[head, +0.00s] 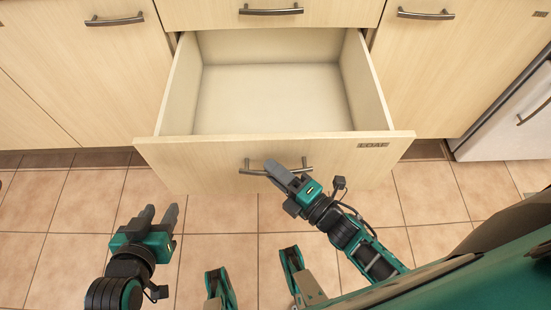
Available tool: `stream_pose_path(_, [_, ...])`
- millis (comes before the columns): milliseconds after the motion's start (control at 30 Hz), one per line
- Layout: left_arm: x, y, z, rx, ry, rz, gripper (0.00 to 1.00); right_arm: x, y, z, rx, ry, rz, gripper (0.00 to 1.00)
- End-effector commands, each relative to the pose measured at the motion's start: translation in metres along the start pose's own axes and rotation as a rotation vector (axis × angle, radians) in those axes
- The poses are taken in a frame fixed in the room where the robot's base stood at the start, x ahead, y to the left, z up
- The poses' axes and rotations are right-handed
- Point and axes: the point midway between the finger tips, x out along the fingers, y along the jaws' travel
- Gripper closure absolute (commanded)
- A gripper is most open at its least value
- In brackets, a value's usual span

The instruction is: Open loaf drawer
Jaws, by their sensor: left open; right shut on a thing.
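The loaf drawer (210,159) is pulled out from the cabinet, and its empty inside shows from above. A small "LOAF" label (373,145) is at the right of its front's top edge. Its bar handle (250,169) is on the front face. My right gripper (272,168) is shut on this handle near its middle, hiding part of it. My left gripper (160,214) is open and empty, in front of and below the left part of the drawer front, apart from it.
A closed drawer with a bar handle (271,11) is above. Closed cabinet doors flank it, with handles at left (114,20) and right (426,14). A white appliance (508,120) stands at the right. The tiled floor (60,215) is clear at left.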

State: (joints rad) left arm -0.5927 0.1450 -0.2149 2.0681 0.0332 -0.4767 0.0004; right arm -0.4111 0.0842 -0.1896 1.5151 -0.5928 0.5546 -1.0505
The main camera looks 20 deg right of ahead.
Motion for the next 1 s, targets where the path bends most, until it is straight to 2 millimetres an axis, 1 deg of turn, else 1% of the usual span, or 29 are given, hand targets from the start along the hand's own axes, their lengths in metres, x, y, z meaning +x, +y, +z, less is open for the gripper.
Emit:
stream_pose_path(33, [-0.0005,0.0,-0.002,0.0,0.002,0.0,0.57,-0.0041,0.0,-0.0031,0.001,-0.001,-0.003,1.0])
stream_pose_path(233, [-0.0009,-0.0003,-0.0042,0.001,0.004,0.0,0.57,-0.0114,0.0001,-0.0105,-0.001,-0.001,-0.001,1.0])
stream_pose_path(667, [-0.0013,-0.0014,-0.0034,0.007,0.002,0.0,0.57,-0.0129,0.0,-0.012,-0.001,-0.001,0.0,1.0])
stream_pose_path(700, [-0.0014,-0.0016,-0.0033,0.009,0.002,0.0,0.57,-0.0129,0.0,-0.0119,-0.001,-0.001,0.0,0.77])
stream_pose_path(900, [-0.0016,-0.0022,-0.0028,0.012,0.0,0.0,0.57,-0.0126,0.0001,-0.0121,-0.001,-0.001,0.0,0.57])
stream_pose_path(1000, [-0.0017,-0.0021,-0.0025,0.012,0.0,0.0,0.57,-0.0125,0.0001,-0.0122,0.0,-0.001,0.0,0.57])
